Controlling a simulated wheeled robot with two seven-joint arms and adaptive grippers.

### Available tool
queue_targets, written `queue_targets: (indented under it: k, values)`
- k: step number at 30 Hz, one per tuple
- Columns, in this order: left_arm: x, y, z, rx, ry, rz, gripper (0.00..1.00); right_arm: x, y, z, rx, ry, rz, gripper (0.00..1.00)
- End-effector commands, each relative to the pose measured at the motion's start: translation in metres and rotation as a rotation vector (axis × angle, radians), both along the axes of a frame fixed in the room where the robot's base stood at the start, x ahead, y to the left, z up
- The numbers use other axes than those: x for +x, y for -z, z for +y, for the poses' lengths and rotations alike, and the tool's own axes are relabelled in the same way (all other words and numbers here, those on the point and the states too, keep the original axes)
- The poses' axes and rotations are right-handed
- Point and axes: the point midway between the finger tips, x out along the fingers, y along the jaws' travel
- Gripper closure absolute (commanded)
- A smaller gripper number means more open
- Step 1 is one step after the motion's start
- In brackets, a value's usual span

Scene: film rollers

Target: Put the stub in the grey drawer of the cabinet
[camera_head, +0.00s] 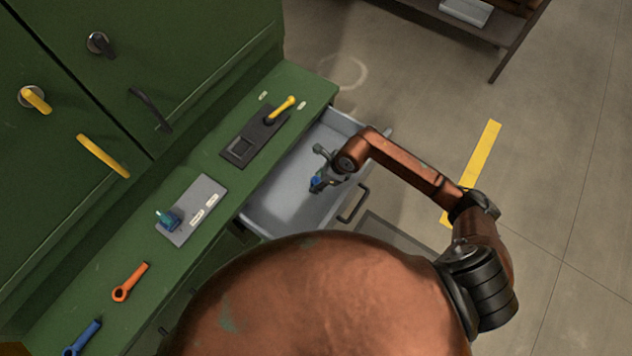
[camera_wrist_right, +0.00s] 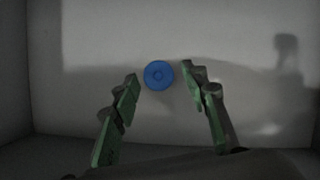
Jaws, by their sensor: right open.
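The grey drawer (camera_head: 275,200) of the green cabinet (camera_head: 215,90) is pulled open. My right gripper (camera_head: 318,180) is over the drawer, pointing down into it. A small blue round piece, which looks like the stub (camera_head: 315,184), is just at its fingertips. In the right wrist view the blue stub (camera_wrist_right: 159,74) shows end-on against the pale drawer inside, just ahead of the open fingers (camera_wrist_right: 158,84). A gap shows between it and each finger. I cannot tell for sure whether it rests on the drawer bottom. My left gripper is out of view.
The cabinet ledge holds a dark plate with a yellow lever (camera_head: 283,108), a grey plate with a teal knob (camera_head: 170,219), an orange tool (camera_head: 130,283) and a blue tool (camera_head: 82,338). A dark shelf (camera_head: 480,25) stands at the back. The floor at right is clear.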

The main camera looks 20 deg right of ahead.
Motion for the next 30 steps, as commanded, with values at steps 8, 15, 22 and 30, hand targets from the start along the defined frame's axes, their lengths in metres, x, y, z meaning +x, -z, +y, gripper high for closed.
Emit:
queue_targets:
  k: [8, 15, 22, 30]
  values:
    - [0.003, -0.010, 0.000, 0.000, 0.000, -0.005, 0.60, -0.013, -0.057, -0.019, -0.003, 0.000, -0.003, 0.59]
    - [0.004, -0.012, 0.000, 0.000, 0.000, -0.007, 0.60, -0.020, -0.082, -0.027, -0.001, 0.000, -0.001, 0.59]
    - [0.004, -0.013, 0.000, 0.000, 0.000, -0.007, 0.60, -0.021, -0.085, -0.028, -0.001, 0.000, 0.001, 0.59]
    - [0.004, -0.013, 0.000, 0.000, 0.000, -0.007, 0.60, -0.026, -0.090, -0.010, 0.069, -0.002, -0.001, 0.59]
